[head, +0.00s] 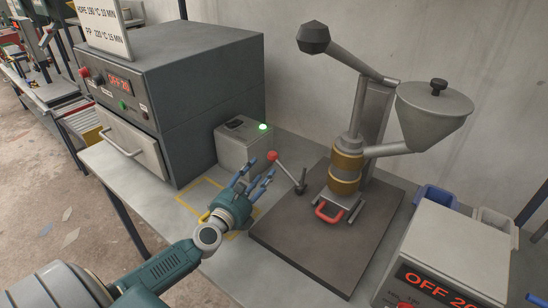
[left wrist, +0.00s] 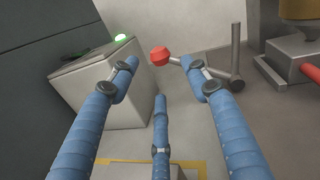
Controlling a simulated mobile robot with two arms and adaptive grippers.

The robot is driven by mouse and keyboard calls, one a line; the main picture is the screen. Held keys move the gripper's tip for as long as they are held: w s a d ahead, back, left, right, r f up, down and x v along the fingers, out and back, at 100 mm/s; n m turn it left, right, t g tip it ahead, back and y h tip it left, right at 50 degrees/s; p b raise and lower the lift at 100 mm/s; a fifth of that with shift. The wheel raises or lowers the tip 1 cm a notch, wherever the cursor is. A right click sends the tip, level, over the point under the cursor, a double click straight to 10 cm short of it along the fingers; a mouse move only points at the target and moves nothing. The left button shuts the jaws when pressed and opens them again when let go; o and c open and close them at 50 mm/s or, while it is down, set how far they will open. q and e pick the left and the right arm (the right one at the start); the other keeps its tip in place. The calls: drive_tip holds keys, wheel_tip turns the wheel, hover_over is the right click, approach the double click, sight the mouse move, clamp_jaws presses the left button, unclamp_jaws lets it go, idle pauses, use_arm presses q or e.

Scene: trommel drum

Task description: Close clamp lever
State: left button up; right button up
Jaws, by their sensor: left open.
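The clamp lever (head: 288,172) is a thin grey arm with a red ball knob (head: 272,156). It runs from a short upright post (head: 301,181) beside the press machine out to the left. In the left wrist view the red knob (left wrist: 160,56) shows between and beyond the fingertips. My left gripper (head: 260,170) is open, with its blue fingers spread close to the knob. I see no clear contact, and the gap is hard to judge. In the left wrist view the gripper (left wrist: 160,73) is empty. My right gripper is not in view.
The press machine (head: 345,165) with a hopper (head: 432,112) stands on a dark base plate (head: 310,240). A grey box with a green light (head: 240,145) stands just behind my gripper. An oven (head: 180,100) is at left; a control box (head: 450,255) is at front right.

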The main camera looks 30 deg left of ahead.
sight(271, 161)
use_arm(q)
drive_tip(key=w, duration=0.3)
drive_tip(key=shift+w+a+r, duration=0.15)
drive_tip(key=shift+w+a, duration=0.05)
drive_tip(key=shift+w, duration=0.05)
drive_tip(key=w, duration=0.5)
drive_tip(key=shift+a+f, duration=0.2)
drive_tip(key=shift+a, duration=0.05)
drive_tip(key=shift+w, duration=0.5)
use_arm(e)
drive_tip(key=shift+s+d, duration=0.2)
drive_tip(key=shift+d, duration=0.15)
use_arm(q)
clamp_jaws()
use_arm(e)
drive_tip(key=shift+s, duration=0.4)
